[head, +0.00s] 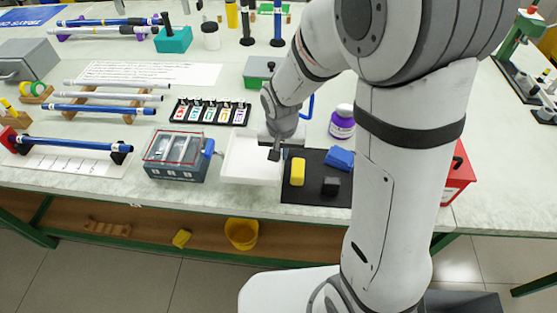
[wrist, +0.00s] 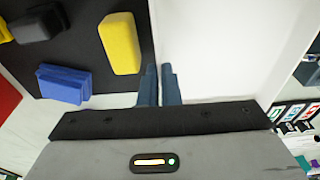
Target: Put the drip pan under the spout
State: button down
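My gripper (head: 275,152) points down at the pan's right wall. In the wrist view, the blue-grey fingers (wrist: 159,70) are close together, one on each side of the pan's wall, and appear shut on it. The pan's white floor (wrist: 215,45) fills the area to their right.
Right of the pan, a black mat (head: 312,190) holds a yellow block (head: 297,172), a blue block (head: 340,158) and a black block (head: 331,186). A purple-labelled bottle (head: 342,124) and a rack of coloured cards (head: 211,112) stand behind. The table's front edge is near.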

jog(key=shift+f, duration=2.3)
jog(key=shift+f, duration=0.2)
jog(key=c, duration=1.9)
grip_release()
jog(key=shift+c, duration=0.2)
jog(key=shift+r, duration=0.1)
jog(key=r, duration=0.3)
jog(key=s+r, duration=0.1)
jog(key=r, duration=0.7)
jog(key=shift+s+a, duration=0.1)
jog(key=shift+s, duration=0.25)
jog(key=s+d+r+n, duration=0.1)
jog(key=s+d+r, duration=0.3)
jog(key=s+d, duration=0.1)
jog(key=s+d+r+n+t, duration=0.1)
jog(key=s+d+r, duration=0.3)
jog(key=s, duration=0.4)
jog(key=shift+s+d+r, duration=0.15)
jog(key=shift+d+r, duration=0.2)
jog(key=shift+d, duration=0.1)
